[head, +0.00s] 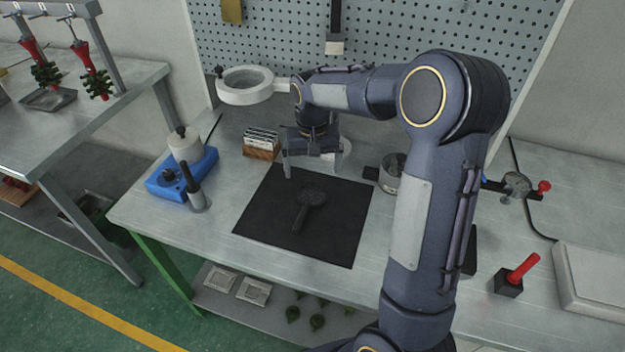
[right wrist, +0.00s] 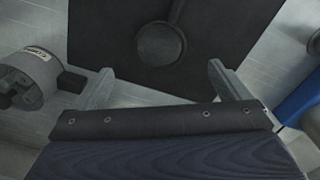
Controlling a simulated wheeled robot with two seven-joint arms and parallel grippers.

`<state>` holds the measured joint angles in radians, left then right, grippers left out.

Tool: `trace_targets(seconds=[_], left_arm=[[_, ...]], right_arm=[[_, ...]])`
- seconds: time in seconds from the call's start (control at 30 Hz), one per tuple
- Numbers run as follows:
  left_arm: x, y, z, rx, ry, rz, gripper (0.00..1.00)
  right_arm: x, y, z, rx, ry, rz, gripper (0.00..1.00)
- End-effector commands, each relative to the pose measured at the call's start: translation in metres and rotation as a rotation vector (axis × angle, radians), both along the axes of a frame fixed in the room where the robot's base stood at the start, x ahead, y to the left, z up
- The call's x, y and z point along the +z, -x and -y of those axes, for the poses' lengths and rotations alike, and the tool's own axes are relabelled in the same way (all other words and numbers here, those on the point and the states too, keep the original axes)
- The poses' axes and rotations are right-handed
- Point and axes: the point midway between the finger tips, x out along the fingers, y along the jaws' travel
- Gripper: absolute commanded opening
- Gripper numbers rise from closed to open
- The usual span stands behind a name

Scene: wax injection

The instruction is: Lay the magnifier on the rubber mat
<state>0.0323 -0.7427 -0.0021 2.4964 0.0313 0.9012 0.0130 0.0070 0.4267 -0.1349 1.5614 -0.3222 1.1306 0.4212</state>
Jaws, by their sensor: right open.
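The magnifier (head: 311,195), dark with a round head and a straight handle, lies flat on the black rubber mat (head: 345,240). In the right wrist view, the magnifier's round head (right wrist: 161,43) shows on the mat (right wrist: 100,35), with its handle running up out of the picture. My right gripper (head: 314,172) hangs over the back edge of the mat, its two fingers wide apart. In the right wrist view, the open fingers (right wrist: 162,78) have nothing between them, and the magnifier is beyond their tips. My left gripper is in neither view.
A wooden card box (head: 262,152) stands behind the mat, and a ring lamp (head: 245,86) rises at the back. A blue device (head: 181,177) is on the left. A grey cylindrical pot (head: 391,176) stands close to the mat's right side. The bench in front of the mat is clear.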

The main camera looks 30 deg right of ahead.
Motion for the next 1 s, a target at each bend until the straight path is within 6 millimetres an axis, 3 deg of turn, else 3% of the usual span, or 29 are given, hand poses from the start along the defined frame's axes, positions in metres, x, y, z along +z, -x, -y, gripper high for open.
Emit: trace_targets(seconds=[0.1,0.27,0.43,0.57,0.7,0.9,1.0], left_arm=[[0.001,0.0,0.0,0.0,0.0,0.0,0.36],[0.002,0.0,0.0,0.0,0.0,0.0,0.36],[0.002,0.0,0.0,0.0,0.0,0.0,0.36],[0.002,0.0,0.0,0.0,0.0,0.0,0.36],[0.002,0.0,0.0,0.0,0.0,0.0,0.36],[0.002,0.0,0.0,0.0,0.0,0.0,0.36],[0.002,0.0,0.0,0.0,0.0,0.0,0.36]], right_arm=[[0.021,-0.001,0.0,0.001,0.0,0.002,0.96],[0.036,0.001,0.0,0.001,-0.001,0.003,0.96],[0.056,0.025,-0.004,0.021,-0.045,0.048,0.96],[0.078,0.074,-0.018,0.069,-0.12,0.144,0.96],[0.091,0.136,-0.04,0.133,-0.193,0.268,0.96],[0.083,0.209,-0.075,0.212,-0.249,0.435,0.96],[0.073,0.231,-0.088,0.237,-0.258,0.491,0.96]])
